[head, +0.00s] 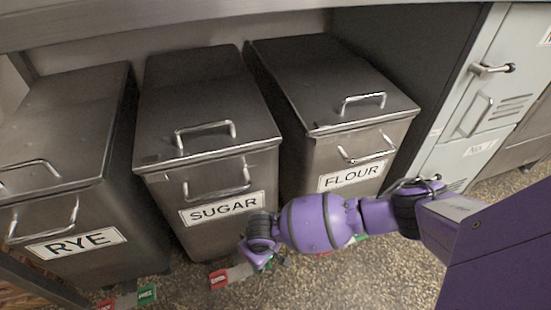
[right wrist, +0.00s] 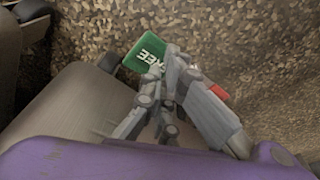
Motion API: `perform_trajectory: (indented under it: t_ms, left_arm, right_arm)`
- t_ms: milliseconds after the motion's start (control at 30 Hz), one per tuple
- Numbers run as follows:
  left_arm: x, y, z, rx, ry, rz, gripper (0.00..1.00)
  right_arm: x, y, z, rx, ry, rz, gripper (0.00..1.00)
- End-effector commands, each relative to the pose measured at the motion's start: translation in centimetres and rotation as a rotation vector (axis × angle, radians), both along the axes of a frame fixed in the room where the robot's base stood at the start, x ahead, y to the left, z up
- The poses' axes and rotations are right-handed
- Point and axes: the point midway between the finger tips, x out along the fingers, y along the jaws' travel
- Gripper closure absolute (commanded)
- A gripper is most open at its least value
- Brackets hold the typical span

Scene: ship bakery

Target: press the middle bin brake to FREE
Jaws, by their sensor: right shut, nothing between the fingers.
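The middle bin, labelled SUGAR (head: 205,175), stands between the RYE and FLOUR bins. Its brake pedal sits low at the front, just above the floor. The red end (head: 220,278) shows at the left, and the green end is mostly hidden by my right gripper (head: 279,262). In the right wrist view the green FREE pad (right wrist: 139,57) lies at the tips of my shut, empty right gripper (right wrist: 168,62). A bit of red (right wrist: 220,92) shows to the right of the fingers. I cannot tell whether the fingertips touch the pad. My left gripper is not in view.
The RYE bin (head: 62,190) is at the left, with its own red and green pedal (head: 147,294). The FLOUR bin (head: 340,110) is at the right; its pedal is partly behind my arm. Grey lockers (head: 490,90) stand farther right. Speckled floor lies in front.

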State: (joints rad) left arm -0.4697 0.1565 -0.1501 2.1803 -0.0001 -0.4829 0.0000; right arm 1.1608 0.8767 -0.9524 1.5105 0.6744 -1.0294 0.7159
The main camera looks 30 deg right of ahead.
Motion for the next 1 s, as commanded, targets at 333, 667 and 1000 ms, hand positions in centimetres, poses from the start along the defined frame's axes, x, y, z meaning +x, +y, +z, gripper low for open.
perform_trajectory:
  t_ms: [333, 667, 1000]
  left_arm:
    - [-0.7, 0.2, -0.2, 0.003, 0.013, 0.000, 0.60]
    - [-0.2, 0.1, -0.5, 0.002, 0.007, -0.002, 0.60]
    - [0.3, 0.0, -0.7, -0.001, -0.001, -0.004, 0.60]
  right_arm:
    - [0.3, 0.1, -0.4, 0.002, -0.005, 0.001, 1.00]
    - [0.3, 0.1, -0.9, 0.001, -0.005, 0.001, 1.00]
    - [0.3, 0.1, -1.4, 0.001, -0.005, 0.000, 1.00]
